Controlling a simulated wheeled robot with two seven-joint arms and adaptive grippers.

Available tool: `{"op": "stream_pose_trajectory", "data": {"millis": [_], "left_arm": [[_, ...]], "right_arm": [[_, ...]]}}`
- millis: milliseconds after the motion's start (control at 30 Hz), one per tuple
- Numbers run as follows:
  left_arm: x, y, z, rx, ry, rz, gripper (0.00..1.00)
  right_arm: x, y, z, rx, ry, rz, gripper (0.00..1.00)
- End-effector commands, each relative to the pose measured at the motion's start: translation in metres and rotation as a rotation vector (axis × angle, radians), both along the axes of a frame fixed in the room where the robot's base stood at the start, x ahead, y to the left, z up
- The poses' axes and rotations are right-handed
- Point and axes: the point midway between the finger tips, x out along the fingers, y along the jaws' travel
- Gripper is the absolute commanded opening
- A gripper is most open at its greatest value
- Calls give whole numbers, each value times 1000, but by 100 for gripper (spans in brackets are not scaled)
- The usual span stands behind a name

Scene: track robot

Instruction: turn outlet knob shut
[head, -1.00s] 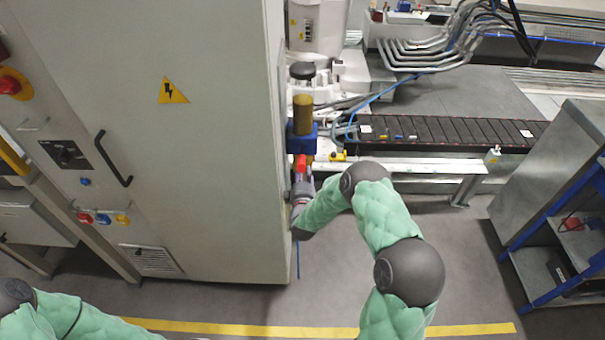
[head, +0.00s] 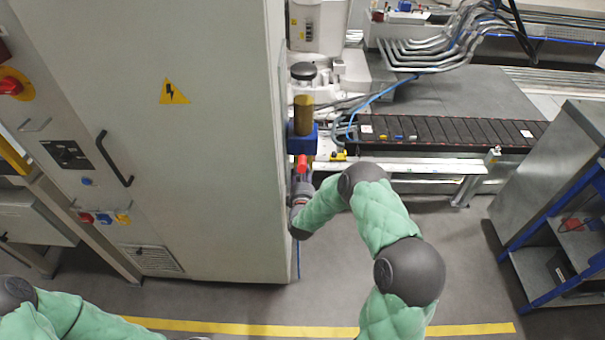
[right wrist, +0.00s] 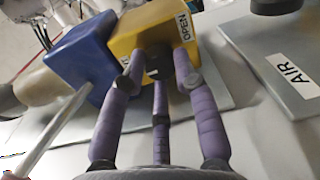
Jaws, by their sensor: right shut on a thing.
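The outlet knob (right wrist: 158,62) is a small dark knob on the front of a yellow block (right wrist: 130,38) in the right wrist view. A white OPEN label (right wrist: 182,31) sits on the block, right of the knob. My right gripper (right wrist: 158,84) has its purple fingers closed around the knob, hiding part of it. In the head view my right gripper (head: 301,182) is at the cabinet's right edge, just below a red part (head: 301,163). The yellow block is hard to make out there. My left arm shows at lower left; its gripper is out of frame.
A blue block (right wrist: 76,55) adjoins the yellow one, and a thin rod slants past at left. A plate with an AIR label (right wrist: 293,70) is at right. The tall grey cabinet (head: 205,190) stands close left of my right arm.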

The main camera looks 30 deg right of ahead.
Motion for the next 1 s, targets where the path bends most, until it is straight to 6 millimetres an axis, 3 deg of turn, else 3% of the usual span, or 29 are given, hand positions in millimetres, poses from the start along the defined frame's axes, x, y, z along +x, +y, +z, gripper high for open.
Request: {"op": "stream_pose_trajectory", "data": {"millis": [333, 367, 400, 433, 767, 1000], "left_arm": [[0, 0, 0, 0, 0, 0, 0], [0, 0, 0, 0, 0, 0, 0], [0, 0, 0, 0, 0, 0, 0], [0, 0, 0, 0, 0, 0, 0], [0, 0, 0, 0, 0, 0, 0], [0, 0, 0, 0, 0, 0, 0]], "right_arm": [[-3, -4, -4, 1, 9, -11, 0], [-3, -4, -4, 1, 9, -12, 38], [-3, -4, -4, 1, 9, -12, 50], [-3, -4, -4, 2, 8, -12, 53], [-2, -1, -1, 0, 2, -4, 53], [-24, 13, 0, 0, 4, -4, 53]]}}
